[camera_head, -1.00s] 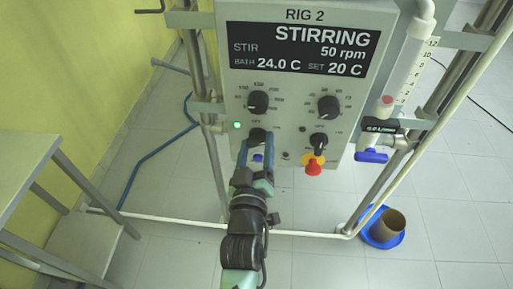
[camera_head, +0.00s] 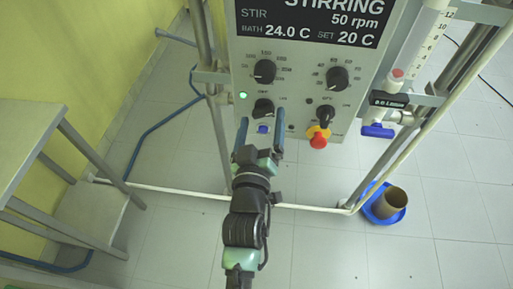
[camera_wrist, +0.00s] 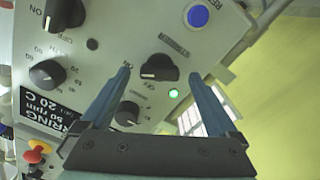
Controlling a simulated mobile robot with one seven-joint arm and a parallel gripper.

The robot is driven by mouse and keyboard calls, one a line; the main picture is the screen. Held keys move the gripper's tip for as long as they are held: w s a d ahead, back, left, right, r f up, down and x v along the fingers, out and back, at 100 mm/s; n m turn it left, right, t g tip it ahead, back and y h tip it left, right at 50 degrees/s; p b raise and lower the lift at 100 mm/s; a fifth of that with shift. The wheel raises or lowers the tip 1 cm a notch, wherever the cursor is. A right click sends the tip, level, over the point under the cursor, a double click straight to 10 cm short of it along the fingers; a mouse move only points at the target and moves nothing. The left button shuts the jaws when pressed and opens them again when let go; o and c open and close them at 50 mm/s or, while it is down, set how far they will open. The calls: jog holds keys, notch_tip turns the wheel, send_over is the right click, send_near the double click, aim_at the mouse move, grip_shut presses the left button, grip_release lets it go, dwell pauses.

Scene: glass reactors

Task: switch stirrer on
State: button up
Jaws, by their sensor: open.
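The rig's grey control panel (camera_head: 297,101) carries a display (camera_head: 310,22) reading STIRRING, 50 rpm. The black stirrer switch knob (camera_head: 263,108) is at the panel's lower left, with a lit green lamp (camera_head: 243,95) beside it. My gripper (camera_head: 261,118) is open, its two blue fingers apart on either side of the knob in the picture, holding nothing. The wrist view shows the knob (camera_wrist: 158,68) between the spread fingers, with clear space around it, and the green lamp (camera_wrist: 173,93) lit. The knob's exact pointer setting is hard to read.
Two dials (camera_head: 265,71) and (camera_head: 337,78) sit above. A second switch knob (camera_head: 325,115) and a red stop button (camera_head: 319,141) are to the right. A blue button (camera_head: 263,129) is below the knob. Metal posts flank the panel; a grey table (camera_head: 28,138) stands left.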

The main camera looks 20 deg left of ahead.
jog(key=v, duration=1.1)
jog(key=shift+s, duration=0.15)
